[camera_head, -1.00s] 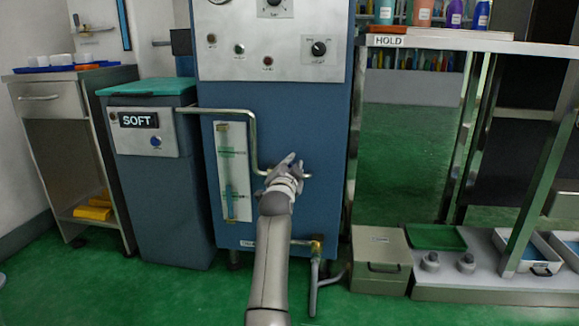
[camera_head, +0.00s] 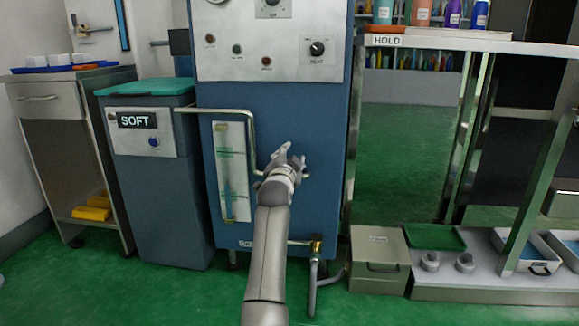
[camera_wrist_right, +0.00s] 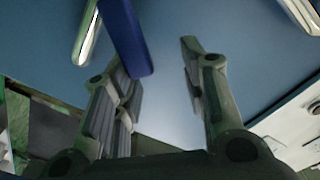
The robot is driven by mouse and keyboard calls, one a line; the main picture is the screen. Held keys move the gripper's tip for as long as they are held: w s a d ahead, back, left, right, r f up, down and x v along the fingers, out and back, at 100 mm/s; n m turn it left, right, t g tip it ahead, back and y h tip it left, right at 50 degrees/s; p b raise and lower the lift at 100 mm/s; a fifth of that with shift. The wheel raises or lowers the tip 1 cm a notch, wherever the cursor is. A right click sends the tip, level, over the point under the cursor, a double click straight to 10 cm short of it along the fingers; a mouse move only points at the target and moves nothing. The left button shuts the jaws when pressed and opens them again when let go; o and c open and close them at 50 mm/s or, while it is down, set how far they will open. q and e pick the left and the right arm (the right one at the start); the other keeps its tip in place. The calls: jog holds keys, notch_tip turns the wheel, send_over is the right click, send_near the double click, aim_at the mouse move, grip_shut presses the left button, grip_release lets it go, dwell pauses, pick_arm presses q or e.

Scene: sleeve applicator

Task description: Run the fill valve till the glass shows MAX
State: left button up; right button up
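The tall blue machine (camera_head: 310,120) carries a white gauge panel with an upright sight glass (camera_head: 229,172) and green marks. A bluish column seems to fill the lower part of the glass; the lettering is too small to read. A metal pipe (camera_head: 252,140) runs from the SOFT unit to the machine, in front of which my right gripper (camera_head: 288,156) hangs. In the right wrist view, a blue lever (camera_wrist_right: 127,35), probably the fill valve's handle, reaches down beside the left finger. My right gripper (camera_wrist_right: 165,85) is open, its fingers apart. My left gripper is out of view.
The SOFT unit (camera_head: 150,190) with a green lid stands left of the machine. A lower pipe with a brass fitting (camera_head: 316,247) sticks out near the floor. A beige box (camera_head: 380,245) and a low platform are at right. The green floor in front is clear.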

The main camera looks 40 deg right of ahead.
notch_tip(320, 180, up, 8)
jog(key=shift+f, duration=0.15)
